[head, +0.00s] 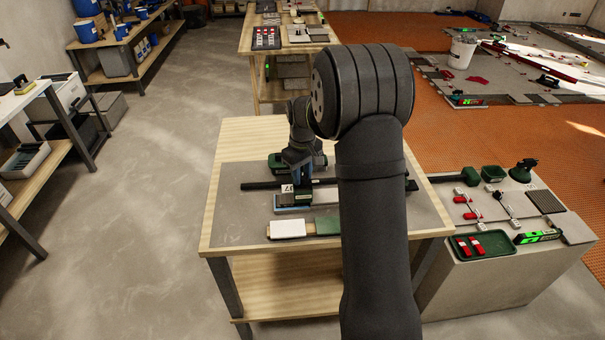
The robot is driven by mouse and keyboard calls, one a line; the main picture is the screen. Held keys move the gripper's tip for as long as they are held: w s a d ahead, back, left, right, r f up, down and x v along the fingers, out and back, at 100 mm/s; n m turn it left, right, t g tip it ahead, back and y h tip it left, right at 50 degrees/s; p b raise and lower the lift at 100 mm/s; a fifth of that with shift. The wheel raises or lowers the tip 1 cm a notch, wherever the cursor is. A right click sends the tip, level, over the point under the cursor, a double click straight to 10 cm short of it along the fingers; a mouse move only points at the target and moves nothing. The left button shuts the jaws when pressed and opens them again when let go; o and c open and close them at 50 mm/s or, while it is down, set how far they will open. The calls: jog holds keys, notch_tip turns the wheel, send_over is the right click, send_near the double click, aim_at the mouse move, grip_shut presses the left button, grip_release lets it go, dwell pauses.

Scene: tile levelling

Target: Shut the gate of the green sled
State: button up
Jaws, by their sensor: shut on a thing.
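My gripper (301,180) points down over the grey mat on the wooden table, its jaws small and partly hidden by my arm. It is shut on a small green part (303,196), which looks like the green sled. That part sits at a long grey bar with a pale blue edge (290,210). A white label with dark marks (288,188) is just left of it. The sled's gate is too small and too hidden to make out, so I cannot tell how it stands.
A dark rail (262,184) lies behind the bar. In front lie a white block (287,229) and a green block (327,225). A dark green object (277,162) is behind. My arm hides the table's right part. The mat's left front (235,225) is clear.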

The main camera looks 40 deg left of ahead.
aim_at(303, 176)
jog(key=shift+n, duration=1)
jog(key=o, duration=1)
notch_tip(303, 176, up, 18)
jog(key=shift+f, duration=0.25)
jog(key=shift+f, duration=0.1)
notch_tip(303, 176, down, 17)
jog(key=shift+f, duration=0.15)
dwell(0.3)
